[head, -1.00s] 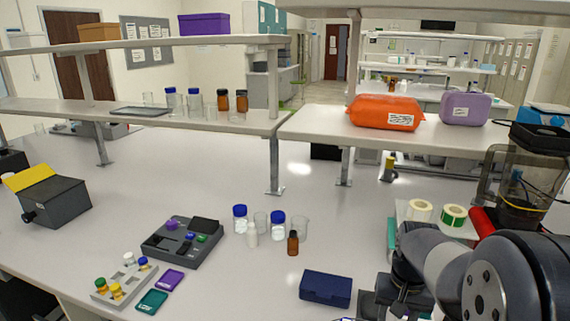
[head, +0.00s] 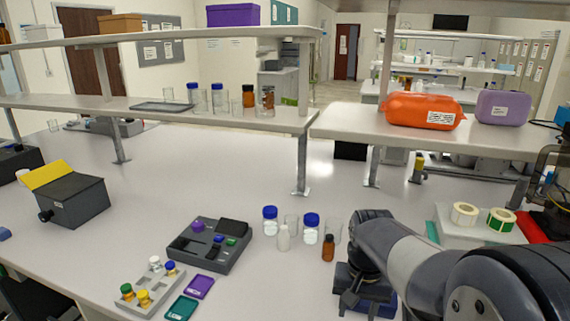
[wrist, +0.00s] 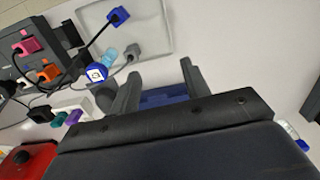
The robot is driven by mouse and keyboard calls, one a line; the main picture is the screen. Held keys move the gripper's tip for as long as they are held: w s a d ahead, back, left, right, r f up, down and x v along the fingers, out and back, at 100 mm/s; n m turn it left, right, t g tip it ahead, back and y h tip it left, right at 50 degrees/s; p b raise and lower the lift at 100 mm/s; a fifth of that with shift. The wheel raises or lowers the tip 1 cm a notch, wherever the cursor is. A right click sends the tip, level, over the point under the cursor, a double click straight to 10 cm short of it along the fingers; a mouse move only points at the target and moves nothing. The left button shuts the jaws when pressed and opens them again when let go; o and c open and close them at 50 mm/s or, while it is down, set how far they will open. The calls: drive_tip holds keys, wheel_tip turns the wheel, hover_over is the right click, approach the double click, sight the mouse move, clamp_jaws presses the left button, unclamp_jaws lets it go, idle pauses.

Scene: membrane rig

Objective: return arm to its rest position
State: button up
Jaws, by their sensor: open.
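My gripper (head: 357,302) hangs over the bench at the lower right in the head view, with my arm reaching in from the right edge. In the wrist view its two dark fingers (wrist: 160,82) stand apart with nothing gripped. A dark blue box (head: 385,303) lies on the bench behind and below the gripper in the head view, mostly hidden by it. A blue surface (wrist: 165,97) shows between and beyond the fingers in the wrist view, and seems to be this box. I cannot tell the gap between them.
Several bottles and beakers (head: 300,232) stand left of my arm. A grey device (head: 209,245), a vial rack (head: 150,289) and two small trays (head: 199,287) are further left. Label rolls (head: 465,214) lie right. Cables and coloured plugs (wrist: 45,72) show in the wrist view.

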drive_tip(key=shift+s+d+f, duration=0.1)
drive_tip(key=shift+d+f, duration=0.05)
drive_tip(key=shift+f, duration=1.1)
drive_tip(key=shift+d+f, duration=0.1)
drive_tip(key=shift+f, duration=1.15)
